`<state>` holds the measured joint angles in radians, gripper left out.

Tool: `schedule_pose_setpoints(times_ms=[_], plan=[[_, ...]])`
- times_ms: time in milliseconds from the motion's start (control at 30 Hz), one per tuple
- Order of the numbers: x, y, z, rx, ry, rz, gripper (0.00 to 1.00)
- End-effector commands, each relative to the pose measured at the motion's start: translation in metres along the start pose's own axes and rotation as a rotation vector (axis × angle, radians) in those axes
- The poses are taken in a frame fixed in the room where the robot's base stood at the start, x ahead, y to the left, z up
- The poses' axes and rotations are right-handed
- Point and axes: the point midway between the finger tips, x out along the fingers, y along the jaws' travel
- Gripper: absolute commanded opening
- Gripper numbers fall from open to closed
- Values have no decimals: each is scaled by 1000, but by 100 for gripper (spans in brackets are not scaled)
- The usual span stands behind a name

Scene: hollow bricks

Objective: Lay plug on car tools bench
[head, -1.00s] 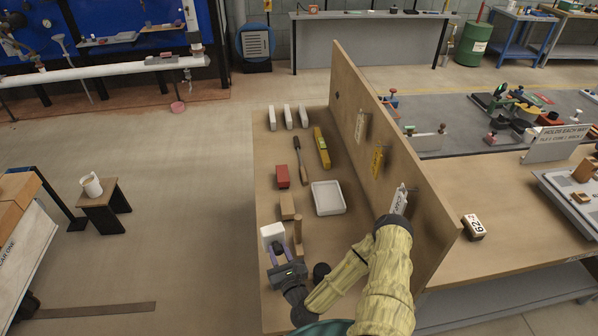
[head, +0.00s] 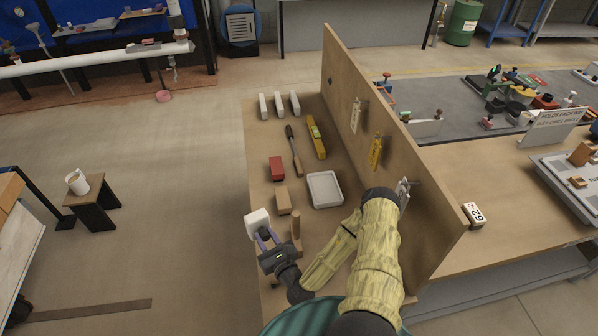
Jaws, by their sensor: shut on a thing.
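My gripper (head: 265,238) is shut on a white block (head: 257,222), holding it by the left edge of the wooden bench (head: 262,160). The block seems to be above the surface; the gap under it is hard to judge. I cannot tell for sure that this white block is the plug. No label in view names the car tools bench, so I cannot tell which bench it is.
On the bench are a tan block (head: 282,200), red block (head: 277,168), white tray (head: 325,188), yellow level (head: 317,138), dark-handled tool (head: 293,147) and wooden peg (head: 296,224). An upright board (head: 375,120) bounds the right. A stool (head: 92,203) stands left.

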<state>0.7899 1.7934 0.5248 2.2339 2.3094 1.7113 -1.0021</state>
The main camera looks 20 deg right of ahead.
Motion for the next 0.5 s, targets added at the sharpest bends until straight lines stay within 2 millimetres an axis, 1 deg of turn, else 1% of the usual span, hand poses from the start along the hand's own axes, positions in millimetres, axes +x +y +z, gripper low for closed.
schedule_pose_setpoints(times_ms=[67,167,200,267,300,400,500], plan=[[-5,16,2,-13,32,125,6],[-19,41,-3,-39,101,340,6],[-27,50,-6,-57,135,440,6],[-42,60,-11,-92,192,598,6],[-53,64,-15,-122,230,701,6],[-79,66,-24,-204,320,927,6],[-104,56,-30,-306,403,1120,6]])
